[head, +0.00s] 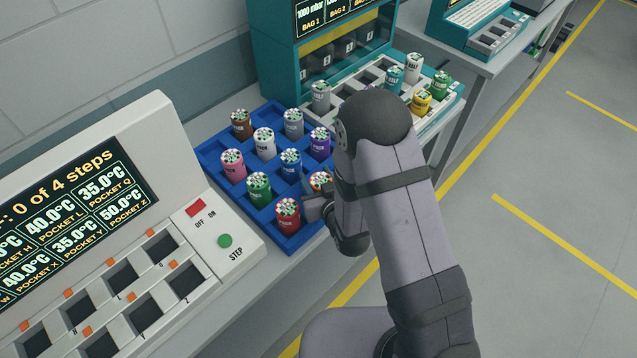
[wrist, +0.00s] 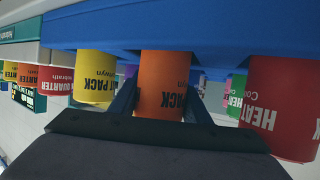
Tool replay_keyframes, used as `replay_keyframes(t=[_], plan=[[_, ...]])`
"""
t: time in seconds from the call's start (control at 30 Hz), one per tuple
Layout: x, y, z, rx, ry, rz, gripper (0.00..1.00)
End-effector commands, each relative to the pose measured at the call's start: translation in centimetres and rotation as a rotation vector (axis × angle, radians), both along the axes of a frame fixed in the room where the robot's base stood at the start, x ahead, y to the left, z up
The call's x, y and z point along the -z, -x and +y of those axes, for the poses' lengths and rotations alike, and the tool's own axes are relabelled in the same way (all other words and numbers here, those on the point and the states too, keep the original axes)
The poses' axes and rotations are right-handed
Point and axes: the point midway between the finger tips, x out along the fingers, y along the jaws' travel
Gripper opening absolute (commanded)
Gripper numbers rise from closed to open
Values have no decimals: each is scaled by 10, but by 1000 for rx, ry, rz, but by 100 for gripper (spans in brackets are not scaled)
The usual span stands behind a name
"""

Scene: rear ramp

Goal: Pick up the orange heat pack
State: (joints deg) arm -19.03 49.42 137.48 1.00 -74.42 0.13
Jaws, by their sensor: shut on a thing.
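The orange heat pack (head: 318,179) stands in the front right part of the blue tray (head: 273,235), partly hidden by my gripper (head: 319,203) in the head view. In the wrist view, which is upside down, the orange heat pack (wrist: 165,72) is upright between my two fingers (wrist: 160,100), one on each side. My gripper is shut on it. Its lower end meets the tray's edge (wrist: 180,30), so I cannot tell whether it is lifted at all.
A red pack (head: 287,213) stands beside it; the wrist view also shows a yellow pack (wrist: 94,78) on the other side. Several other packs fill the tray. A control panel with a green step button (head: 225,241) is at left, a teal machine (head: 275,55) behind.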

Motion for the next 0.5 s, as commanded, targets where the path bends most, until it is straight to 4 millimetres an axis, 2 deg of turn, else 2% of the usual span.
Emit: replay_keyframes(t=[0.27,0.5], plan=[[-6,-1,0,0,-1,-2,14],[-21,-1,0,0,-1,-4,14]])
